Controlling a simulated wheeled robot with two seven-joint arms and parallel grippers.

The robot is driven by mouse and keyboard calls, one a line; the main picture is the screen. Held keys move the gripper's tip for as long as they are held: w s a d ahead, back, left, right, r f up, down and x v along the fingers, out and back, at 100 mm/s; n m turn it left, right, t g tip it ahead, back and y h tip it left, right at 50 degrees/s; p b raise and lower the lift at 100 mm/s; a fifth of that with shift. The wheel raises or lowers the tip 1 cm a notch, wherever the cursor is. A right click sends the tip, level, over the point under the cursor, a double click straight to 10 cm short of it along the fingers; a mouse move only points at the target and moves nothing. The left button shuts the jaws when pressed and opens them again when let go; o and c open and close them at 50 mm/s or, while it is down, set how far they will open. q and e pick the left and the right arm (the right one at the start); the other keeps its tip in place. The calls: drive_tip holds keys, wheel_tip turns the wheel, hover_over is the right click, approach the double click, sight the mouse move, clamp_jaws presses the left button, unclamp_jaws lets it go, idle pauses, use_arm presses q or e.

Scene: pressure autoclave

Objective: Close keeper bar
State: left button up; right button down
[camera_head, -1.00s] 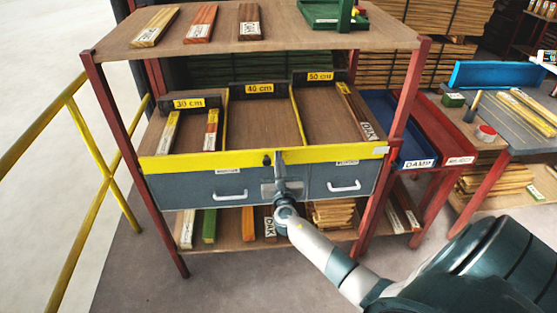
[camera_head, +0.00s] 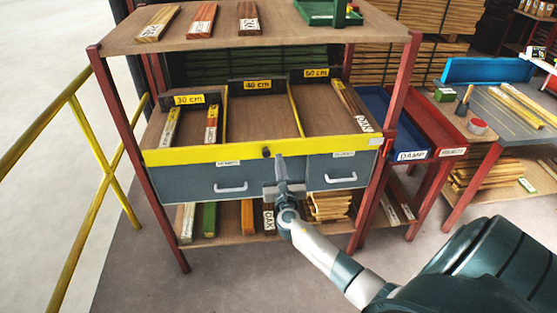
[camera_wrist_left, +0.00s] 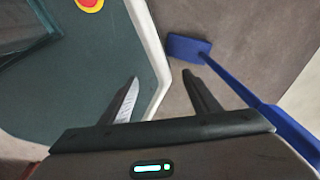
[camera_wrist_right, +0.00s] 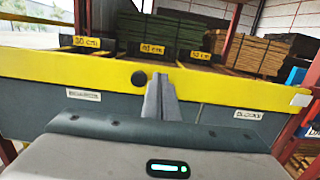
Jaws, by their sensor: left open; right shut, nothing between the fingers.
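The yellow keeper bar (camera_head: 205,155) lies level across the front of the rack's middle shelf, above the grey drawer front (camera_head: 245,179). A dark round knob (camera_head: 266,152) sits near its middle; it also shows in the right wrist view (camera_wrist_right: 138,78). My right gripper (camera_head: 280,157) is shut and empty, its fingertips just right of the knob in front of the bar. In the right wrist view the fingers (camera_wrist_right: 160,85) overlap the bar; I cannot tell whether they touch it. My left gripper (camera_wrist_left: 165,85) is open and empty, seen only in its wrist view.
Bays marked by length behind the bar hold labelled wood strips (camera_head: 212,124). Red posts (camera_head: 390,110) flank the rack. Blue and red bins (camera_head: 432,120) and a side table (camera_head: 510,115) stand at right. A yellow rail (camera_head: 85,125) stands at left. A blue object (camera_wrist_left: 188,48) is near my left gripper.

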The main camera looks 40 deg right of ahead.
drive_tip(key=b+v, duration=0.1)
drive_tip(key=v, duration=0.7)
drive_tip(key=shift+r, duration=0.35)
